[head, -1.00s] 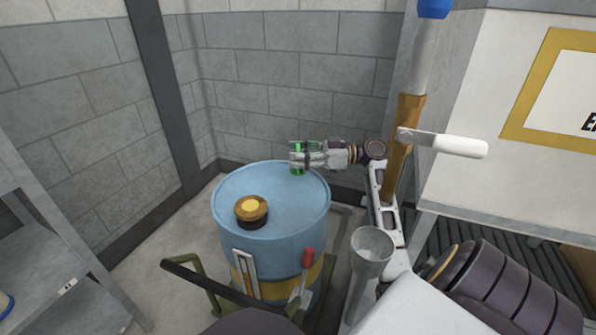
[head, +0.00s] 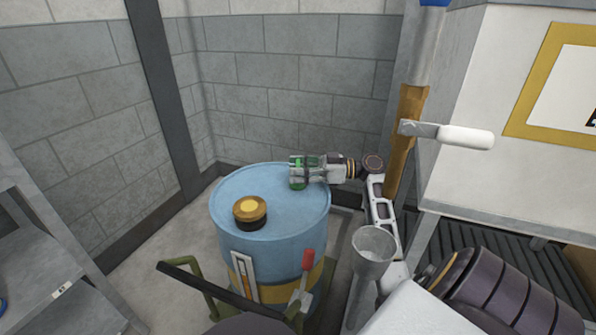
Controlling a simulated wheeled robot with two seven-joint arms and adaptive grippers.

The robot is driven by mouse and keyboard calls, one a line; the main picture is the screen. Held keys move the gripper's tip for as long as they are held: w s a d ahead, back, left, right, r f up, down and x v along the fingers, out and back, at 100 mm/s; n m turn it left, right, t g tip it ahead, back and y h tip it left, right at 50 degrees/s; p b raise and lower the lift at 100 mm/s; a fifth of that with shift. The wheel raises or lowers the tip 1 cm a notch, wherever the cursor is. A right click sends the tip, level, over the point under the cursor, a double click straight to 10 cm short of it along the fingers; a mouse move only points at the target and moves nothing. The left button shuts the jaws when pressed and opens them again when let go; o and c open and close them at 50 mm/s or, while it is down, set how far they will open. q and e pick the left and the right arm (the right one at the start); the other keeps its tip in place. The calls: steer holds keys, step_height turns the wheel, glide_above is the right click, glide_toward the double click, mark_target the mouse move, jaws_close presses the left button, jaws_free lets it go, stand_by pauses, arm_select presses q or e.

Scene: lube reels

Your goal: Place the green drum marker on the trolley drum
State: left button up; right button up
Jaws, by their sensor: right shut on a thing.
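The trolley drum (head: 270,240) is light blue with a yellow band and stands upright on its trolley. The green drum marker (head: 297,172) is at the right back part of the drum's top. My right gripper (head: 303,170) comes in from the right and is shut on the marker, partly hiding it. The marker's lower end is at or just above the drum top; I cannot tell whether it touches. My left gripper is not in view.
A brass and black cap (head: 250,210) sits on the drum's left front top. A red-handled lever (head: 308,260) and dark trolley handle (head: 215,287) are in front. A grey funnel (head: 373,245) and a white crank handle (head: 465,137) stand to the right. Grey shelving (head: 40,265) is at left.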

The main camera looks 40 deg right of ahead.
steer(key=o, duration=1)
steer(key=shift+f, duration=0.1)
steer(key=shift+s+d, duration=0.3)
steer(key=shift+d, duration=0.1)
steer(key=p+v, duration=0.2)
steer(key=v, duration=0.4)
steer(key=shift+s+d, duration=0.15)
